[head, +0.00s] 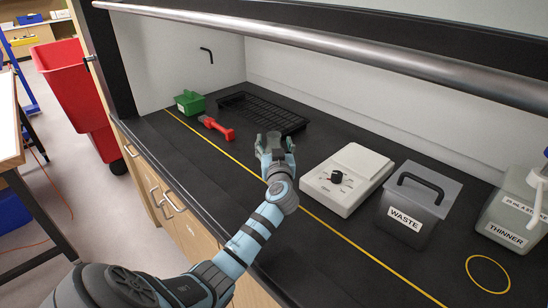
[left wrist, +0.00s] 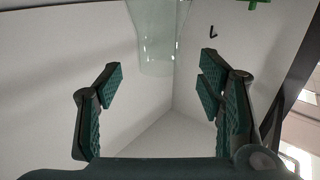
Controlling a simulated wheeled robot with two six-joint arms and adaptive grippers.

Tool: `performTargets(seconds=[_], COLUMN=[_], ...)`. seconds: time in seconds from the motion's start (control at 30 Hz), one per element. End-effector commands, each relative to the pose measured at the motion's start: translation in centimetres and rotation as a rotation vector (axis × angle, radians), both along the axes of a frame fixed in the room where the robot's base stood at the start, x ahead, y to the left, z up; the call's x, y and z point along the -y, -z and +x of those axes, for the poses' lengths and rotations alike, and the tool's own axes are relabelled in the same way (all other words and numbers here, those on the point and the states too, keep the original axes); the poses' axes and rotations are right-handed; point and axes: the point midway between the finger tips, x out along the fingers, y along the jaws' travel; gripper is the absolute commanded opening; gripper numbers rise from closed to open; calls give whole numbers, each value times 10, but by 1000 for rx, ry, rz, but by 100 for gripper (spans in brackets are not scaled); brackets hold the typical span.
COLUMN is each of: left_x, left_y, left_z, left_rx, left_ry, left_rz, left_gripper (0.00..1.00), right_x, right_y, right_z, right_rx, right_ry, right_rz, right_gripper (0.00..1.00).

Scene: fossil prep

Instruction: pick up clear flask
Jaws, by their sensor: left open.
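The clear flask (head: 273,137) stands near the black rack in the head view, just beyond my left gripper and partly hidden by it. Its transparent glass (left wrist: 156,45) also shows at the top middle of the left wrist view, ahead of the gap between the fingers. My left gripper (head: 275,147) is open, its green-padded fingers (left wrist: 160,85) spread apart with nothing gripped between them. How far the flask is from the fingertips is hard to tell. My right gripper is in neither view.
A black rack (head: 235,101) lies behind. A red-handled tool (head: 216,127) and green box (head: 189,102) are left of it. A white hotplate (head: 349,175), WASTE bin (head: 401,220) and THINNER container (head: 505,235) stand right. A metal bar (head: 330,46) crosses the hood's front.

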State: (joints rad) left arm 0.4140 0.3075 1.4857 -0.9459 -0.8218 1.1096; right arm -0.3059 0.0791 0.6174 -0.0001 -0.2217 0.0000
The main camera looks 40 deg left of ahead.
Motion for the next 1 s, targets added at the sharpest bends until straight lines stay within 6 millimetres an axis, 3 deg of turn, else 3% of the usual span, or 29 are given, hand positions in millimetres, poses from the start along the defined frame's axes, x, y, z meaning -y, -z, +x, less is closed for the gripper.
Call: performTargets(seconds=[0.2,0.43,0.83,1.0], left_x=[-28,-32,-32,-32], left_y=[-2,-2,-2,-2], left_z=[29,32,31,31], left_rx=[-1,-1,-1,0], left_ry=[-4,-3,-4,-4], left_rz=[2,1,1,1], left_gripper=[62,62,0,0], right_x=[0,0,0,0], right_y=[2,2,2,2], right_z=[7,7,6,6], right_rx=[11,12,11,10], right_ry=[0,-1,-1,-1], right_rz=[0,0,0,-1], right_gripper=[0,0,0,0])
